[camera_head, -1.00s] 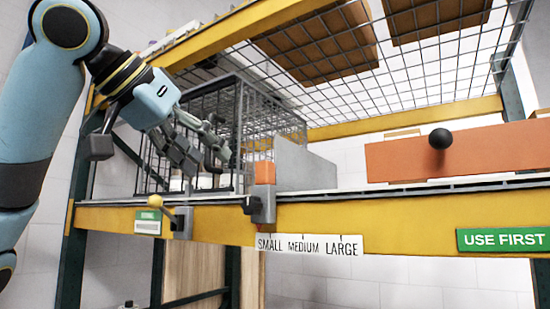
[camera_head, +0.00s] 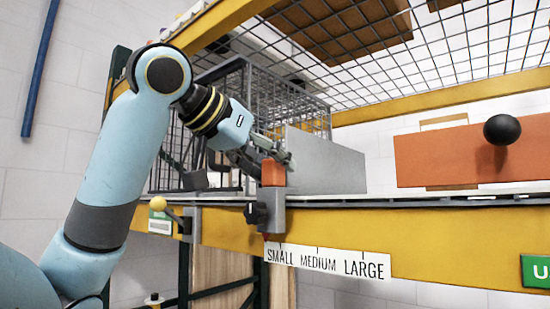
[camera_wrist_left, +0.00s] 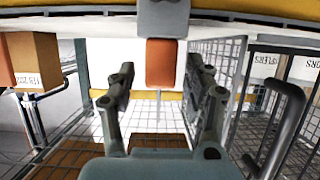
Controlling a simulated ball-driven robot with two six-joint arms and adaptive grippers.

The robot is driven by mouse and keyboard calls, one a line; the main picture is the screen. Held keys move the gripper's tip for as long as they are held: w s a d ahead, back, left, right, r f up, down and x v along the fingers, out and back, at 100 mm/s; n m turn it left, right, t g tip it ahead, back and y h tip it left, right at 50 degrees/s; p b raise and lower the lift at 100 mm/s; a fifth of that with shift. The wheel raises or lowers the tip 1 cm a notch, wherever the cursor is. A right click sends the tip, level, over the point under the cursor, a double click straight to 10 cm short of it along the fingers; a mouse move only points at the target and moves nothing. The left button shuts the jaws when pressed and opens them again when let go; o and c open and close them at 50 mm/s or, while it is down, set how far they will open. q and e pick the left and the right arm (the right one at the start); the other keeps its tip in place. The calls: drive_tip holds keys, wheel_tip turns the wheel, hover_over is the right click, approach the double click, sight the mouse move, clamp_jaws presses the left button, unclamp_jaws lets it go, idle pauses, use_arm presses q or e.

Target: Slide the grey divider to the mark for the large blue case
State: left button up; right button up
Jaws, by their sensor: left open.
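The grey divider (camera_head: 328,163) is an upright panel on the shelf, with an orange grip (camera_head: 273,173) and a grey clamp (camera_head: 270,210) at its front. The clamp sits on the yellow rail, above the SMALL end of the white scale (camera_head: 328,262), left of MEDIUM and LARGE. My left gripper (camera_head: 272,148) is open beside the top of the orange grip. In the left wrist view its fingertips (camera_wrist_left: 160,72) stand apart, with the orange grip (camera_wrist_left: 161,62) in line with the gap between them. I cannot tell whether they touch it. No blue case is identifiable.
A wire cage (camera_head: 250,100) stands left of the divider. An orange box front with a black knob (camera_head: 501,130) is at the right. A yellow-knobbed lever (camera_head: 158,204) is on the rail at left. The shelf between divider and orange front looks clear.

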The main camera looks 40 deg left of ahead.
use_arm(q)
drive_tip(key=shift+w+f, duration=0.3)
drive_tip(key=shift+w, duration=0.3)
drive_tip(key=c, duration=0.4)
clamp_jaws()
use_arm(e)
drive_tip(key=shift+w+d+r, duration=0.2)
drive_tip(key=shift+w+r, duration=0.1)
drive_tip(key=shift+w, duration=0.1)
